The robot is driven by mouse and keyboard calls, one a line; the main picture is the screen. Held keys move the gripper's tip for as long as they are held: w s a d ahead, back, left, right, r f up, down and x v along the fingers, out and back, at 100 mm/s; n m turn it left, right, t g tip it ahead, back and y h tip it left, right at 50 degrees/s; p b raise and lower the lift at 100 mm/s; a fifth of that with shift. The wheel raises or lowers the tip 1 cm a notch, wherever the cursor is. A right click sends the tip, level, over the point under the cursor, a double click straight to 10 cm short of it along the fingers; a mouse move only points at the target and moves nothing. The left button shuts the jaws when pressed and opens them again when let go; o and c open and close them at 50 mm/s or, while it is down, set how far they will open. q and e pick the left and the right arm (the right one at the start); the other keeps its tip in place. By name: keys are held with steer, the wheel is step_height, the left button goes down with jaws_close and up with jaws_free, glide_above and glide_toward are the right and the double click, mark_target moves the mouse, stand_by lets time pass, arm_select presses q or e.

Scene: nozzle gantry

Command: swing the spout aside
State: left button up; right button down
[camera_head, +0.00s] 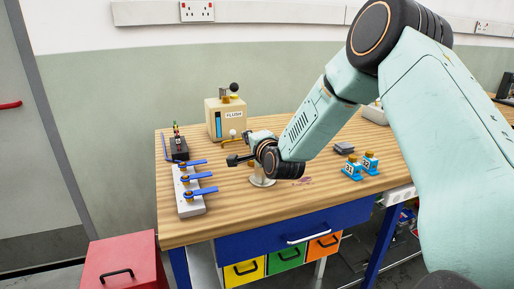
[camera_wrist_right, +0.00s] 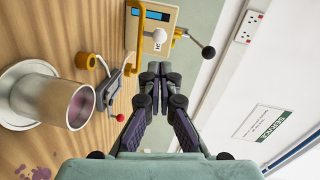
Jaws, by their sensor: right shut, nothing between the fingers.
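The cream box (camera_head: 227,118) labelled FLUSH stands at the back of the bench. A thin yellow spout (camera_head: 229,141) shows low at its front, partly behind my right gripper. In the right wrist view the yellow spout (camera_wrist_right: 132,45) is a bent tube beside the box (camera_wrist_right: 158,28). A short yellow ring-ended piece (camera_wrist_right: 87,62) lies near it; I cannot tell whether they join. My right gripper (camera_head: 239,149) is shut and empty, in front of the box. In the wrist view its fingertips (camera_wrist_right: 160,70) are together, apart from the spout. My left gripper is not seen.
A metal cup (camera_wrist_right: 50,100) stands below my right wrist. Blue-handled valves (camera_head: 190,190) stand left, blue-and-yellow blocks (camera_head: 360,167) right. The front bench top is mostly clear.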

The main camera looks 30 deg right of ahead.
steer(key=a+v, duration=0.1)
steer(key=v, duration=0.8)
steer(key=shift+w+a+p, duration=0.15)
steer(key=shift+a+p, duration=0.05)
steer(key=shift+p, duration=0.15)
